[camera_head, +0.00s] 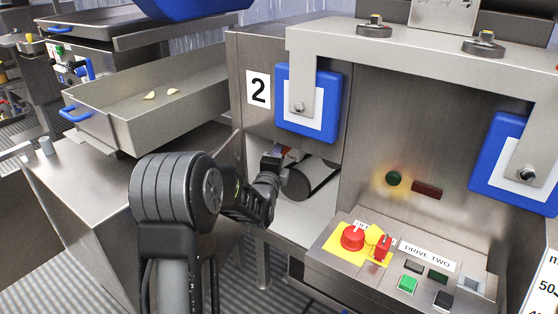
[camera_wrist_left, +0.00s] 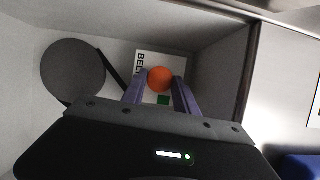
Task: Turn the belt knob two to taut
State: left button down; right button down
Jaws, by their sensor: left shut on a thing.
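The belt knob (camera_wrist_left: 160,78) is a round orange knob in the left wrist view, in front of a white plate (camera_wrist_left: 147,60) lettered "BEL", the rest hidden. My left gripper (camera_wrist_left: 159,92) is shut on the knob, one finger on each side of it. In the head view my left gripper (camera_head: 279,157) reaches into the recess under the panel marked 2 (camera_head: 258,89). The knob is mostly hidden there by the gripper and wrist. A green patch shows on the plate between the fingers. My right gripper is in neither view.
A dark drive wheel with a belt (camera_head: 312,180) sits just right of my gripper inside the recess. The recess walls are close around. A "DRIVE TWO" control panel (camera_head: 428,256) with a red emergency knob (camera_head: 352,237) stands lower right. A steel trough (camera_head: 150,98) is at left.

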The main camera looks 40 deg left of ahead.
pick_arm(q)
jog(key=shift+a+f+m+t+h+b, duration=0.25)
jog(key=shift+m+t+b, duration=0.45)
jog(key=shift+m+b, duration=0.95)
jog(key=shift+d+f+m+t+h+b, duration=0.25)
jog(key=shift+m+t+b, duration=0.65)
jog(key=shift+m, duration=1.3)
jog(key=shift+a+r+m+t+h+b, duration=0.15)
jog(key=shift+m+t+h+b, duration=0.3)
jog(key=shift+m+b, duration=1.3)
jog(key=shift+m, duration=0.3)
jog(key=c, duration=0.9)
grip_release()
jog(key=shift+c, duration=0.2)
jog(key=shift+p, duration=0.3)
